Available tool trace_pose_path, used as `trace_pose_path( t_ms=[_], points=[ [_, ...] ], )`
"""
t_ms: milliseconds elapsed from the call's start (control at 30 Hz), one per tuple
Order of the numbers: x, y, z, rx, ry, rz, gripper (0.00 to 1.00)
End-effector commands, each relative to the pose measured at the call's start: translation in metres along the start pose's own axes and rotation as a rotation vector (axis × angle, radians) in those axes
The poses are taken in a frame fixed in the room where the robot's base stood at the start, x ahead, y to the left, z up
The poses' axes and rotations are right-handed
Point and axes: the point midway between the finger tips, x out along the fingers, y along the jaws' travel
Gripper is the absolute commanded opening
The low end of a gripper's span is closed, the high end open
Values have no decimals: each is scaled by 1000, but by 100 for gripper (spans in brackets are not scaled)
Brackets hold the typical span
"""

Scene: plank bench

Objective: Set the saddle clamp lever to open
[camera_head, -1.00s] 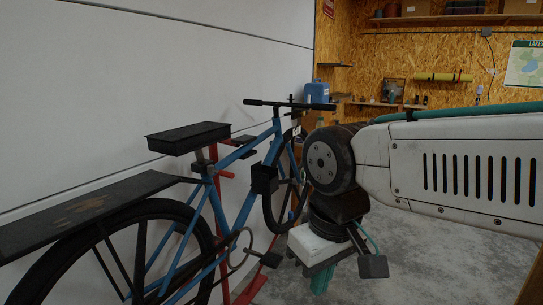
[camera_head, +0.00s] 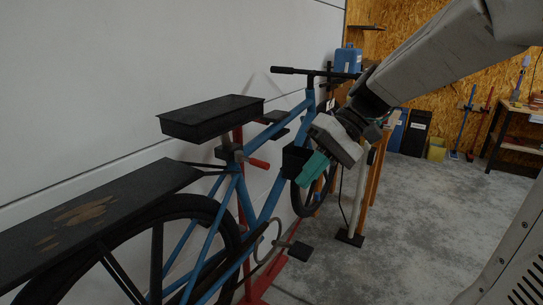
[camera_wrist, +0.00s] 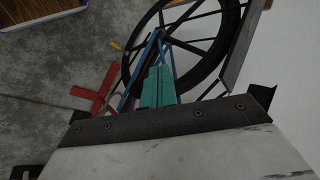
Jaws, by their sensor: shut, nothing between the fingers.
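A blue bicycle (camera_head: 262,195) stands along the white wall. A black clamp (camera_head: 229,152) sits below the flat-topped black block at the seat. A short lever with a red-orange grip (camera_head: 259,163) sticks out from the clamp to the right and slightly down. My gripper (camera_head: 309,170) has teal fingers, shut and empty. In the wrist view the shut fingers (camera_wrist: 158,88) point toward the bicycle's wheel; I cannot make out the lever there.
A black rear board (camera_head: 95,205) extends over the rear wheel. The black seat block (camera_head: 211,118) is above the clamp. A red stand (camera_head: 268,275) supports the bicycle. Concrete floor (camera_head: 400,220) is open at the right; a workbench (camera_head: 520,125) stands farther back.

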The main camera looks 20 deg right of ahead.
Motion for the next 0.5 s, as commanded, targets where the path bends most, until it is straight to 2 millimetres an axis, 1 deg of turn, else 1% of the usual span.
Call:
trace_pose_path(
  t_ms=[33, 100, 200, 300, 333, 433, 500],
  points=[
    [-12, 9, -24, 4, 26, -92, 0],
    [-29, 18, -53, -20, 78, -215, 0],
    [-54, 36, -87, -55, 166, -358, 0],
    [-76, 54, -111, -89, 247, -458, 0],
    [-81, 59, -116, -97, 268, -479, 0],
    [-93, 70, -127, -119, 318, -528, 0],
    [-95, 72, -131, -127, 335, -544, 0]
  ],
)
